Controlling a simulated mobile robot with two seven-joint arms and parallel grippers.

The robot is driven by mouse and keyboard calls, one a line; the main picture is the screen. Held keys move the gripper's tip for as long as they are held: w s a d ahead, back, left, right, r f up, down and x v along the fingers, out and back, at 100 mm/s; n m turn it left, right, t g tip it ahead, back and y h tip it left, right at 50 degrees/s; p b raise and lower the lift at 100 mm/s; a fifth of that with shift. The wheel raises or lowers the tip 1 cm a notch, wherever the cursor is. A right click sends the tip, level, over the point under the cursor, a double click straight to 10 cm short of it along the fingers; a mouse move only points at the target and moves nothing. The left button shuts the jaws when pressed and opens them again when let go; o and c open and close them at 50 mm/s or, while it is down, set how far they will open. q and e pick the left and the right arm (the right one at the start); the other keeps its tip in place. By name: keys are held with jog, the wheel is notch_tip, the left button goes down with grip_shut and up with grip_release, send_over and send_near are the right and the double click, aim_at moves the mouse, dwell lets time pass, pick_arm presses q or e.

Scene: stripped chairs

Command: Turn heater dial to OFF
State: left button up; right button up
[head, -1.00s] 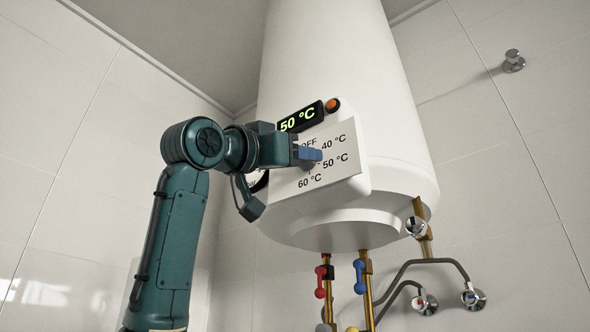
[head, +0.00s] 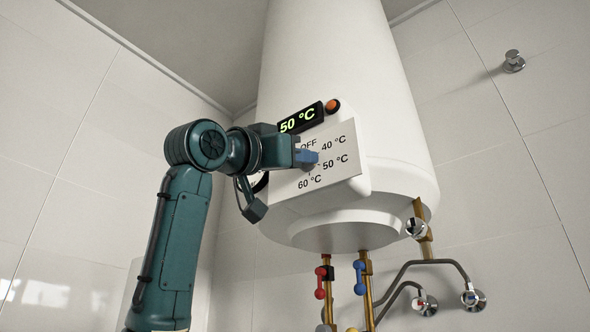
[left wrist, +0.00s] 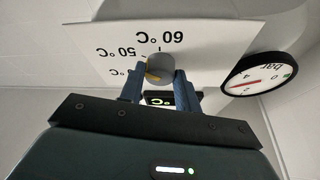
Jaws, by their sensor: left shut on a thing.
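The white water heater (head: 385,130) hangs on the wall in the head view. Its control panel (head: 345,185) carries the marks OFF, 40 °C, 50 °C and 60 °C. A green display (head: 301,118) above them reads 50 °C. My left gripper (head: 314,158) is at the middle of the panel and hides the dial in the head view. In the left wrist view the grey round dial (left wrist: 160,66) sits between the two blue fingers (left wrist: 155,86), which are shut on it. A yellow-orange mark shows on its left side, toward the 50 °C label. My right gripper is not in view.
An orange lamp (head: 333,106) sits beside the display. A pressure gauge (left wrist: 258,74) is close to the gripper. Below the heater are pipes with a red valve handle (head: 320,282) and a blue one (head: 359,277). The space right of the panel is clear.

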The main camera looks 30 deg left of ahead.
pick_arm(q)
jog(key=shift+n, duration=0.5)
jog(key=shift+d+r+n+g+y, duration=0.2)
jog(key=shift+n+g+y, duration=1)
jog(key=shift+n, duration=3.3)
jog(key=shift+d+r+n+g+y, duration=0.15)
jog(key=shift+n+g+y, duration=1.05)
jog(key=shift+n, duration=3.3)
jog(key=shift+d+r+n+g+y, duration=0.2)
jog(key=shift+n+g+y, duration=1)
jog(key=shift+n, duration=3.3)
jog(key=shift+n+t+y, duration=0.3)
jog(key=shift+n+t, duration=0.1)
jog(key=o, duration=1)
jog(key=shift+a, duration=0.1)
jog(key=shift+c, duration=0.2)
